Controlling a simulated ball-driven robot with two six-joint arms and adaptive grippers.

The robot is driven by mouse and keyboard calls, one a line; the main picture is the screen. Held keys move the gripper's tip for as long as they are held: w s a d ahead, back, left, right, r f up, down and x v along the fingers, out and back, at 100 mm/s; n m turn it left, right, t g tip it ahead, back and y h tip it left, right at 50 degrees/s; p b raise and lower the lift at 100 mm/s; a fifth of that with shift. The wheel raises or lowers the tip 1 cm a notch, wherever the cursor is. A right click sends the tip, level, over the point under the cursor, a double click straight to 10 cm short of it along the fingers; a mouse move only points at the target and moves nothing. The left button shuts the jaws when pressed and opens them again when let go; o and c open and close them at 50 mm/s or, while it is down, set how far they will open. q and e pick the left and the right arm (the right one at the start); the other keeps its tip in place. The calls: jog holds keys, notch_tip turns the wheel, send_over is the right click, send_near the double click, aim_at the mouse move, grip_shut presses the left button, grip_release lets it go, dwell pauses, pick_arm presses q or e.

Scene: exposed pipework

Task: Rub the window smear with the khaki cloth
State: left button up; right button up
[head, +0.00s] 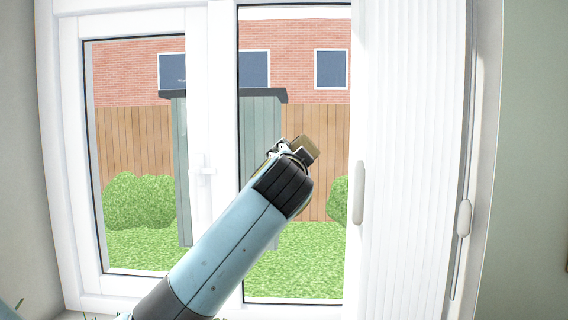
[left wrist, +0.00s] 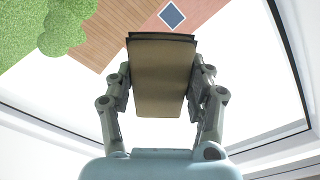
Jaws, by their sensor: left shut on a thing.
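The khaki cloth (head: 305,147) is a folded pad in front of the right window pane in the head view. It also shows in the left wrist view (left wrist: 161,80), with a dark far edge. My left gripper (head: 290,152) is shut on the cloth, with a finger on each side of it in the left wrist view (left wrist: 160,92). The cloth is close to the window (head: 295,235); I cannot tell whether it touches the glass. I can make out no smear on the panes; the arm and cloth cover part of the right pane. My right gripper is not in view.
White frames surround the panes, with a handle (head: 207,171) on the middle upright. A white ribbed folding panel (head: 410,160) with a grip stands right of the window. A fence, shed and brick house lie beyond the glass. Grass tips show at the lower left edge.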

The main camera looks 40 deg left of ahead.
pick_arm(q)
jog(key=shift+s+a+r, duration=0.1)
jog(key=shift+s+a, duration=0.05)
jog(key=shift+s+a+p, duration=0.4)
jog(key=shift+s+a, duration=0.8)
jog(key=shift+a, duration=0.25)
jog(key=v, duration=0.6)
jog(key=shift+d+p, duration=0.2)
jog(key=shift+p, duration=0.1)
jog(key=shift+w, duration=0.1)
jog(key=v, duration=0.3)
